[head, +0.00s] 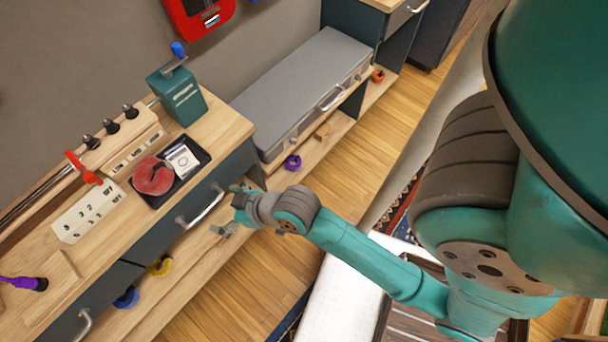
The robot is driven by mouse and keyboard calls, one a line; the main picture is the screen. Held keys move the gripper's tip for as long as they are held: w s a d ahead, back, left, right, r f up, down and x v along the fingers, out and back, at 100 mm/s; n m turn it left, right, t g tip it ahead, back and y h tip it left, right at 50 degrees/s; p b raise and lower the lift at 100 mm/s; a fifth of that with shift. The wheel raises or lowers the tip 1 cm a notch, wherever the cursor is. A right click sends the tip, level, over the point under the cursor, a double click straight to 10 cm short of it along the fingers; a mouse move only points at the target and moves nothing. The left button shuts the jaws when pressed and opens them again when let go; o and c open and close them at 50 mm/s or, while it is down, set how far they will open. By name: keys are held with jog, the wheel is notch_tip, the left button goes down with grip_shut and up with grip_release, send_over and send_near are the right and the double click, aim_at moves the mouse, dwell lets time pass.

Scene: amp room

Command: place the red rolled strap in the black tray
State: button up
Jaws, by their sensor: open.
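A red round roll (153,177), which looks like the red rolled strap, lies in the left part of the black tray (196,147) on the wooden bench top. It covers the tray's left side, and I cannot tell whether it rests fully flat inside or partly on the rim. A white card with a dark ring (183,161) lies beside it in the tray. My gripper (229,210) is open and empty, in front of the bench's drawer face near a drawer handle, apart from the roll and to the right of the tray.
A teal box (178,97) stands behind the tray, and a white numbered block (87,212) lies left of it. Purple (292,162), orange (378,76), yellow (160,266) and blue (126,297) rolls sit on lower shelves. A grey case (300,90) lies at the back.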

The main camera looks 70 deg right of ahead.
jog(key=s+r+t, duration=0.2)
jog(key=s+r, duration=0.1)
jog(key=s, duration=0.9)
jog(key=s+r+t+h, duration=0.1)
jog(key=s+r, duration=0.3)
jog(key=s, duration=0.8)
jog(key=shift+s+a+m+t, duration=0.15)
jog(key=shift+a+m+t, duration=0.1)
jog(key=shift+m+t, duration=0.2)
jog(key=shift+r, duration=0.1)
